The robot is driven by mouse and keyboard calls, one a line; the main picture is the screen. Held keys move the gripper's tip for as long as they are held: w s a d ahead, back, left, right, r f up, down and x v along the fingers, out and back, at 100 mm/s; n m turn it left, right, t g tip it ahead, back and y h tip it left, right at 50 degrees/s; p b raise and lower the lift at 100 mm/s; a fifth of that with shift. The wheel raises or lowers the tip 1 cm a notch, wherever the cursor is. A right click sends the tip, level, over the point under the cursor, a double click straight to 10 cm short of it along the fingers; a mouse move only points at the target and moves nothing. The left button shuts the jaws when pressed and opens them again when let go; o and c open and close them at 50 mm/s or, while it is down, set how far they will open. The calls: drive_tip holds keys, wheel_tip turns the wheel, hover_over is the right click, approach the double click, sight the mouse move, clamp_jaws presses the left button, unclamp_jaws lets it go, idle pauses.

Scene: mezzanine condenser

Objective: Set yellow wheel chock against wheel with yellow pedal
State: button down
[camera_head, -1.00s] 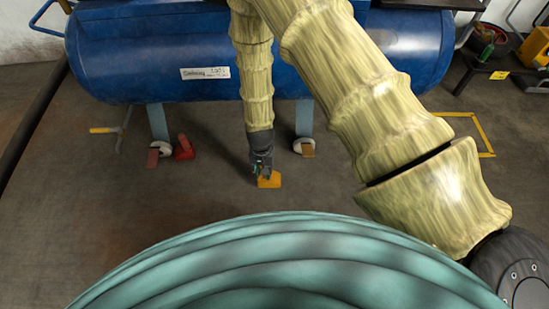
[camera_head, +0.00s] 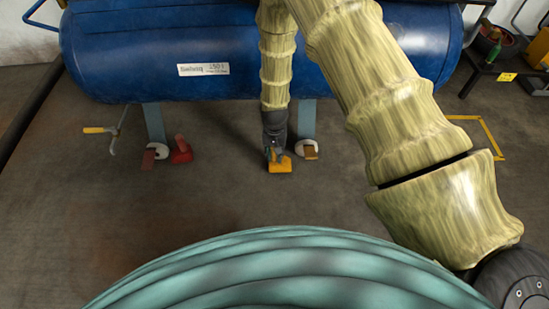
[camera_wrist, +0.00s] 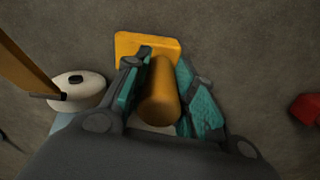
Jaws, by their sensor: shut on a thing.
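The yellow wheel chock (camera_head: 282,166) is in my gripper, at or close above the floor. In the wrist view the chock's yellow plate (camera_wrist: 130,44) and its round handle (camera_wrist: 160,98) show, with the handle between the fingers. My gripper (camera_head: 274,154) is shut on it; its fingers also show in the wrist view (camera_wrist: 160,75). The white wheel (camera_head: 300,147) with the yellow-brown pedal (camera_head: 311,151) is just right of the chock in the head view. In the wrist view the wheel (camera_wrist: 85,95) and pedal (camera_wrist: 22,68) are at left, with a gap between wheel and chock.
A second white wheel (camera_head: 161,150) with a red pedal (camera_head: 149,159) stands to the left, beside a red chock (camera_head: 181,150). The blue tank (camera_head: 130,50) hangs over the wheels. A yellow-handled bar (camera_head: 100,130) is at far left. The floor in front is clear.

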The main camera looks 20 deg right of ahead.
drive_tip(key=shift+f+b, duration=0.35)
drive_tip(key=shift+f, duration=0.5)
drive_tip(key=c, duration=1.2)
unclamp_jaws()
drive_tip(key=shift+o, duration=0.2)
